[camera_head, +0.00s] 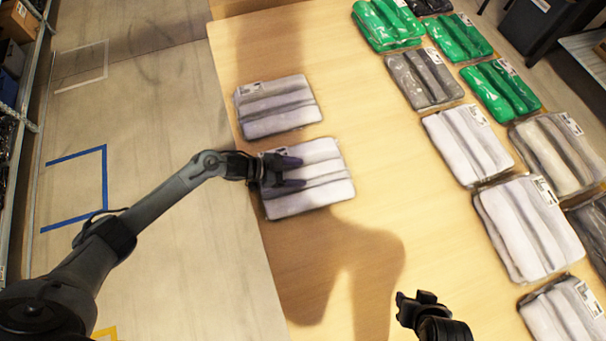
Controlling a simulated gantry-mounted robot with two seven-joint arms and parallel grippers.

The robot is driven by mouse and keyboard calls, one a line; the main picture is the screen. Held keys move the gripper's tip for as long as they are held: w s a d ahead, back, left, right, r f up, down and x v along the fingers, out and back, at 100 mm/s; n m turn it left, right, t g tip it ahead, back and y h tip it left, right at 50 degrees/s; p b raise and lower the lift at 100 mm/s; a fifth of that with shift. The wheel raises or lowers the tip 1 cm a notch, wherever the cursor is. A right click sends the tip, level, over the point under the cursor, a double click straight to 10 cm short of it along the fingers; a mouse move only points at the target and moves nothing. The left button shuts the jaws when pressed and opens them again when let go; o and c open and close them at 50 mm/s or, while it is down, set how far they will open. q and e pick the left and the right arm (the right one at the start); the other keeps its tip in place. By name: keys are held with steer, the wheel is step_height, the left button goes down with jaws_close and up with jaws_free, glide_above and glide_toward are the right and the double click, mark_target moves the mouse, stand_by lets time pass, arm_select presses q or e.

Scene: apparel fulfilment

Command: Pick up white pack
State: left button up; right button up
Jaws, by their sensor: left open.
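A white pack (328,191) lies near the left edge of the table. My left gripper (299,171) is over its left part with the fingers open; whether it touches the pack I cannot tell. A second white pack (279,107) lies just beyond it. Several more white packs lie at the right, such as one in the middle (467,145), a nearer one (527,228) and one at the lower right (567,312). My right gripper (418,299) is at the bottom, away from the packs; its jaw opening is unclear.
Green packs (387,24), a dark grey pack (424,79) and a beige pack (560,153) lie in rows at the right of the wooden table (350,90). The table's middle is clear. Shelving (30,120) stands at the far left.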

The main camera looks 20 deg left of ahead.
arm_select(q)
steer(key=c, duration=0.9)
steer(key=shift+r, duration=0.15)
steer(key=shift+c, duration=0.2)
